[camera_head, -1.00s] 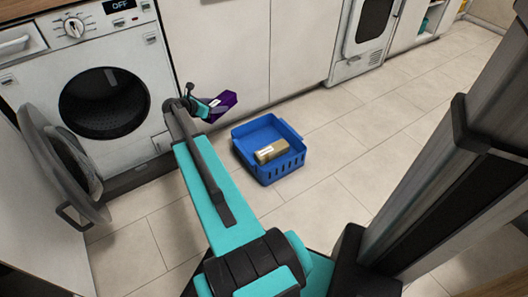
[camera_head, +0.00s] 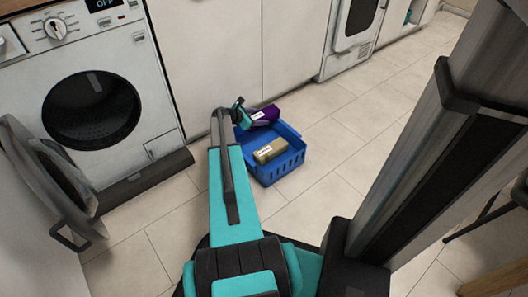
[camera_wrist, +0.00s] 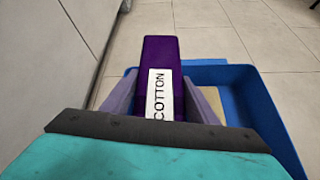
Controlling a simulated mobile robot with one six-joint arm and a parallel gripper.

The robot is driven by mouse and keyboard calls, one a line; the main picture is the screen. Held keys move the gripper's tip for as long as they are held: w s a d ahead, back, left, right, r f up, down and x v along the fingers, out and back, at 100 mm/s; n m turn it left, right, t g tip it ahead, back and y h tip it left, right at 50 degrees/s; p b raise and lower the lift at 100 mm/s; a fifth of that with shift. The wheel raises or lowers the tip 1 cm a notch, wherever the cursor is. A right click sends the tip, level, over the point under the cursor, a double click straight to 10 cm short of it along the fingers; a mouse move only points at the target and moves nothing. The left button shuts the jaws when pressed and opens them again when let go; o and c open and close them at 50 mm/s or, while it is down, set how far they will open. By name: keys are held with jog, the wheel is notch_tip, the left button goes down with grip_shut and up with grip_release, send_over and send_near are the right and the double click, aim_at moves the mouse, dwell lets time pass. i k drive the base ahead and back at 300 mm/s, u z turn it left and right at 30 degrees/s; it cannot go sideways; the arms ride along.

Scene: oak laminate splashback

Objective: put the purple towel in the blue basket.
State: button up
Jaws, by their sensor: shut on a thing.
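The purple towel (camera_head: 265,115) is a folded block with a white label; in the wrist view the towel (camera_wrist: 161,58) reads "COTTON". My gripper (camera_head: 243,117) is shut on the towel and holds it over the far left part of the blue basket (camera_head: 285,174). In the wrist view, the gripper's two fingers (camera_wrist: 163,100) sit on either side of the towel, and the basket (camera_wrist: 245,95) lies below and to the right. Whether the towel touches the basket rim cannot be told.
A tan towel (camera_head: 270,151) with a white label lies in the basket. A washing machine (camera_head: 90,90) with its round door (camera_head: 60,180) open stands at the left. White cabinets (camera_head: 205,50) stand behind the basket.

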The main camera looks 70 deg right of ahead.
aim_at(262, 140)
jog(key=k, duration=1)
